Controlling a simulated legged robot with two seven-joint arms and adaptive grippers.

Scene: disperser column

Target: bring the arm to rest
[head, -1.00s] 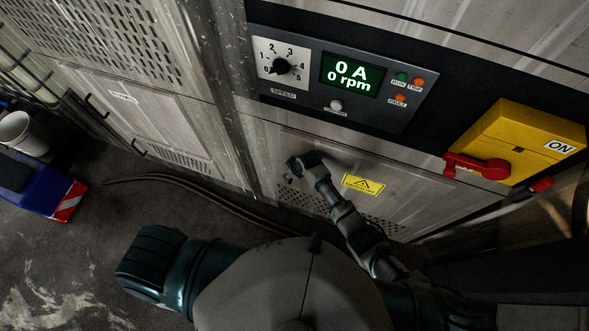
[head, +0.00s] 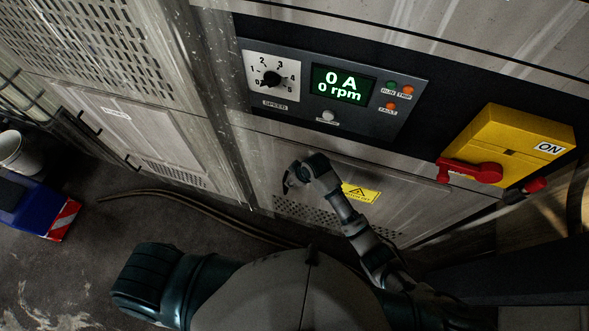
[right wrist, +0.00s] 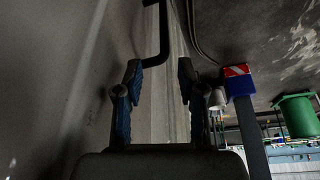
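My right gripper (head: 289,182) is in front of the lower cabinet door, below the control panel (head: 330,92), touching nothing that I can see. In the right wrist view its two blue-padded fingers (right wrist: 158,80) are apart with nothing between them. My left gripper is out of view. The panel's speed knob (head: 271,79) points near 0. The display (head: 342,84) reads 0 A and 0 rpm.
A yellow switch box (head: 510,145) with a red handle (head: 470,172) marked ON is at the right. A yellow warning label (head: 362,193) is partly behind my right arm. A blue box (head: 30,207), a white bucket (head: 12,152) and a cable (head: 190,203) are on the floor.

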